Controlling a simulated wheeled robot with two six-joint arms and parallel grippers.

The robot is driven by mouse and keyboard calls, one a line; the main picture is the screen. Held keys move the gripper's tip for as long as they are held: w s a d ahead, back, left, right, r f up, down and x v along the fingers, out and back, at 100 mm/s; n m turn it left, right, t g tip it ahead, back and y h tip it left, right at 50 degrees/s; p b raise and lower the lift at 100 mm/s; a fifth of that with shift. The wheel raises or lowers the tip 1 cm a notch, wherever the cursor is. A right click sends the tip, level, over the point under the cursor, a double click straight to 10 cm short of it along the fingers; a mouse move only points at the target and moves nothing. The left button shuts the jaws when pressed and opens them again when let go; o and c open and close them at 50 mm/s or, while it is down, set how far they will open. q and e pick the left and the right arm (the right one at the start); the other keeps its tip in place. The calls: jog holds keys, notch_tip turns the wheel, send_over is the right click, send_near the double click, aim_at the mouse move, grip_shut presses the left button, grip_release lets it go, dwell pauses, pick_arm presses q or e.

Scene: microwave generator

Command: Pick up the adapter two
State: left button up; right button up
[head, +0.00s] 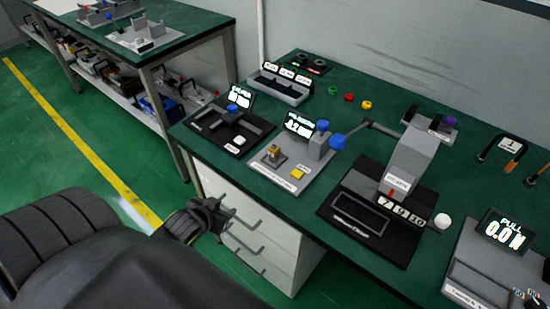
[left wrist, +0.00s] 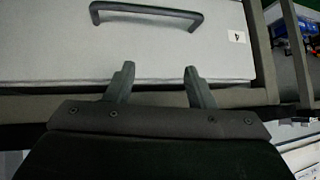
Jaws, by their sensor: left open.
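I cannot tell for sure which thing is adapter two, as the labels are too small to read. A grey rack with several white labels (head: 279,86) stands at the back left of the green workbench (head: 350,105). My left gripper (head: 228,212) is low in front of the bench, beside the white drawer cabinet (head: 262,243), well away from the rack. In the left wrist view its two fingers (left wrist: 160,82) are spread, with nothing between them, in front of a drawer front. My right gripper is not seen.
Small green, red and yellow rings (head: 349,97) lie behind a grey station with a display (head: 297,160). A black press (head: 385,200) and a pull tester (head: 490,255) stand further right. Drawer handles (head: 245,246) stick out near my left gripper.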

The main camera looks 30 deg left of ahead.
pick_arm(q)
jog(key=w+d+r+m+t+h+b, duration=0.1)
jog(key=w+d+r+t+h, duration=0.15)
jog(key=r, duration=0.95)
jog(key=t, duration=0.2)
send_near(271, 150)
jog(key=shift+m+h, duration=0.4)
jog(key=shift+h, duration=0.05)
jog(key=x, duration=0.5)
jog(key=b+x, duration=0.1)
jog(key=x, duration=0.1)
jog(key=shift+w+d+f, duration=0.1)
jog(key=shift+w+f, duration=0.15)
jog(key=shift+f, duration=0.15)
jog(key=x, duration=0.4)
jog(key=shift+w+a+r, duration=0.15)
jog(key=shift+w+a, duration=0.1)
jog(key=shift+w, duration=0.45)
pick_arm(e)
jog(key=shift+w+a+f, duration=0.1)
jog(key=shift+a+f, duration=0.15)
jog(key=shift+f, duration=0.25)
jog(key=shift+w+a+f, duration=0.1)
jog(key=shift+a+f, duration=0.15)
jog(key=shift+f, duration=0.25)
pick_arm(q)
grip_shut()
